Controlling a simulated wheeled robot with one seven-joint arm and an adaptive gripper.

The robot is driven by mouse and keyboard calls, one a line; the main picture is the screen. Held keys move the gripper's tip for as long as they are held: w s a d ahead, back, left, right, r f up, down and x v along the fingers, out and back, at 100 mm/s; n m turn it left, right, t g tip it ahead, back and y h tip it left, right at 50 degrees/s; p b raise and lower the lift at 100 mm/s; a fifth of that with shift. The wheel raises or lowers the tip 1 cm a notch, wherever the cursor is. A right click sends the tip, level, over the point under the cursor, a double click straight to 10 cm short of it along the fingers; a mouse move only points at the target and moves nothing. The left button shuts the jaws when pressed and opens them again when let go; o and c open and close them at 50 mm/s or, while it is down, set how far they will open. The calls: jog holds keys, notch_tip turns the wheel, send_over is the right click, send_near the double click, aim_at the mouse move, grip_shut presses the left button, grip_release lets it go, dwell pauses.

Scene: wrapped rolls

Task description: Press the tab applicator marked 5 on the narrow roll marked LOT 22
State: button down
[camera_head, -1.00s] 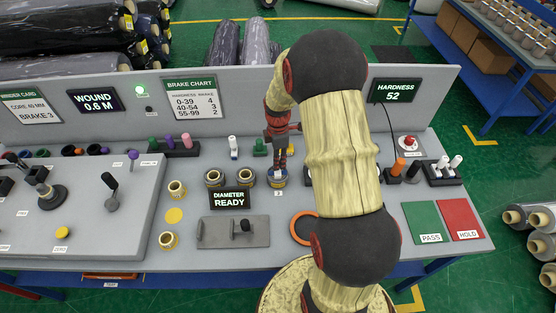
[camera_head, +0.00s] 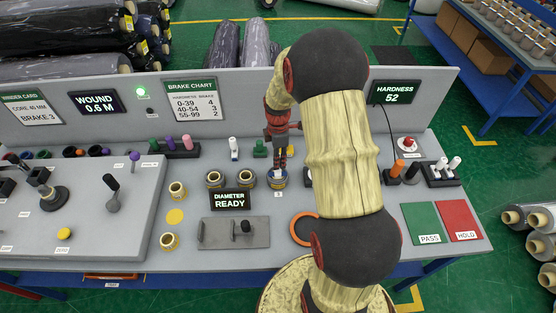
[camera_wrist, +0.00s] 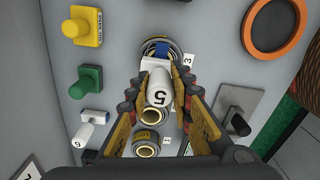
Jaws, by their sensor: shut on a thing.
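My gripper (camera_wrist: 161,78) is shut on a white tab applicator marked 5 (camera_wrist: 158,97). In the head view my gripper (camera_head: 278,160) points down at the rightmost of three small rolls in a row. That roll (camera_wrist: 170,47) has a blue band and stands by a label 3. The applicator's far end is at or just above the roll; I cannot tell whether they touch. The other two rolls (camera_head: 215,178) (camera_head: 248,178) stand to its left.
A white applicator marked 6 (camera_wrist: 82,137), a green block (camera_wrist: 87,80) and a yellow one (camera_wrist: 83,25) stand nearby. The DIAMETER READY display (camera_head: 230,199) is in front of the rolls. An orange ring (camera_head: 302,228) and a grey plate fixture (camera_head: 225,232) lie nearer the front.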

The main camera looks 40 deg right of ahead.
jog(key=shift+r+p, duration=1.9)
jog(key=shift+r, duration=1.3)
